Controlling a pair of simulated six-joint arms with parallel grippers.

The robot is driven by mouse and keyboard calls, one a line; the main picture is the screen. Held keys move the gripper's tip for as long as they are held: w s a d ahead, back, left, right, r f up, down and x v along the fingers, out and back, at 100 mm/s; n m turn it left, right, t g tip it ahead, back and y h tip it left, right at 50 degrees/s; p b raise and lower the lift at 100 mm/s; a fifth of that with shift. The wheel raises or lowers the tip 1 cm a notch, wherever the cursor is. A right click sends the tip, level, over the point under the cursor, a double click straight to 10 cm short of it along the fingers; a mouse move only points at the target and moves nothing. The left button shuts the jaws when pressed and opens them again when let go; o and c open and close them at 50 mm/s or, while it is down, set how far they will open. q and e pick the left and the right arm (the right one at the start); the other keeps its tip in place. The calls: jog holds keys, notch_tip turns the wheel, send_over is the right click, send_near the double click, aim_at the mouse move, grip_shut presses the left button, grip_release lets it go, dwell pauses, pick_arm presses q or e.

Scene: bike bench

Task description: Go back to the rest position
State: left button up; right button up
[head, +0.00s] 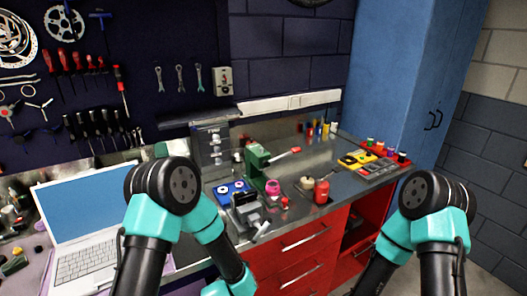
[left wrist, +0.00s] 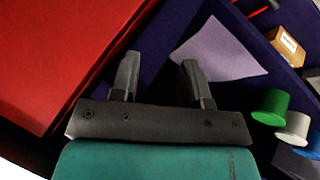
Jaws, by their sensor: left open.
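My left gripper (left wrist: 160,72) is open in the left wrist view. Its two dark fingers stand apart with nothing between them. A dark purple surface lies beyond the fingers, with a pale lavender sheet (left wrist: 220,48) just past the right finger. In the head view both my arms come up from the bottom edge and bend down again, and neither gripper shows there. What my right gripper holds, if anything, is hidden.
Red drawers (head: 290,262) are below. In the wrist view, a red panel (left wrist: 50,50) and a green cylinder (left wrist: 270,106) flank the gripper.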

pick_arm(q)
jog(key=s+a+f+m+g+h, duration=0.1)
jog(key=s+a+f+m+g, duration=0.2)
jog(key=s+a, duration=0.2)
jog(key=s+a+f+m+g+h, duration=0.2)
jog(key=s+a, duration=0.4)
jog(key=s, duration=0.5)
jog(key=shift+s+f+m+g+h, duration=0.15)
jog(key=shift+f+m+g+h, duration=0.15)
jog(key=shift+f+m+g, duration=0.5)
jog(key=shift+r, duration=0.15)
